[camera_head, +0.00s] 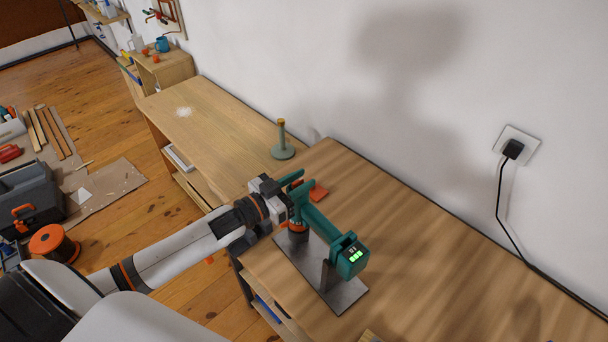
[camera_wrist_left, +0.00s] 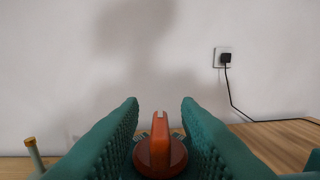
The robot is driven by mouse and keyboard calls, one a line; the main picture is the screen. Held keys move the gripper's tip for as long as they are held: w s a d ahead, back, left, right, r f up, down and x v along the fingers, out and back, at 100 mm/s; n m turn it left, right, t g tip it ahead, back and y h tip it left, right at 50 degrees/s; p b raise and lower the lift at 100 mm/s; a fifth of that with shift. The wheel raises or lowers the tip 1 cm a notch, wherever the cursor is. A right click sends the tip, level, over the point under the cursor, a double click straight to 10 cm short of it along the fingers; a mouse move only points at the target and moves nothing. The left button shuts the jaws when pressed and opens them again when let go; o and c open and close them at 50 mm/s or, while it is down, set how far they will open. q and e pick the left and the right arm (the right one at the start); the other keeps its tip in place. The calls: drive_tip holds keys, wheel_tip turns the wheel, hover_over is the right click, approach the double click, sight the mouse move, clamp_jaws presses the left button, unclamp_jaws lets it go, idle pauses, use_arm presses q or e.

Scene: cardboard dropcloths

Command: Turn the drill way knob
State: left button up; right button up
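The green drill (camera_head: 322,228) stands on a dark metal plate (camera_head: 345,296) on the wooden workbench, with a lit green display on its battery end. Its orange knob (camera_wrist_left: 160,146) shows in the left wrist view, with a raised upright grip ridge. My left gripper (camera_head: 297,188) is at the drill's far end in the head view. In the left wrist view, its green textured fingers (camera_wrist_left: 160,108) are apart, one on each side of the knob. I cannot tell whether they touch it. In the head view the knob is hard to make out behind the gripper. My right gripper is not in view.
A plugged black cable (camera_head: 499,205) runs down the wall to the bench. The right part of the bench is clear. A toolbox (camera_head: 32,196) and spool (camera_head: 53,243) are on the floor.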

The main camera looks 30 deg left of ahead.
use_arm(q)
drive_tip(key=shift+w+d, duration=0.3)
drive_tip(key=shift+w, duration=0.35)
drive_tip(key=c, duration=0.6)
drive_tip(key=shift+c, duration=0.2)
drive_tip(key=shift+h, duration=0.3)
drive_tip(key=m+g+h+b, duration=0.1)
drive_tip(key=m+g+h, duration=0.1)
drive_tip(key=m+g+h+b, duration=0.1)
drive_tip(key=m+h+b, duration=0.1)
drive_tip(key=shift+s+d+f+g+h, duration=0.1)
drive_tip(key=shift+s+f+g+h, duration=0.05)
drive_tip(key=shift+g+h, duration=0.25)
clamp_jaws()
drive_tip(key=m+g+h, duration=0.1)
drive_tip(key=m+g+h+b, duration=0.1)
drive_tip(key=g, duration=0.1)
drive_tip(key=shift+s+d+m, duration=0.2)
drive_tip(key=shift+m, duration=0.2)
drive_tip(key=shift+s+d+m+g+h+b, duration=0.15)
drive_tip(key=shift+m+g+h+b, duration=0.4)
drive_tip(key=shift+g, duration=0.35)
drive_tip(key=shift+s+f+g, duration=0.1)
drive_tip(key=shift+g, duration=0.2)
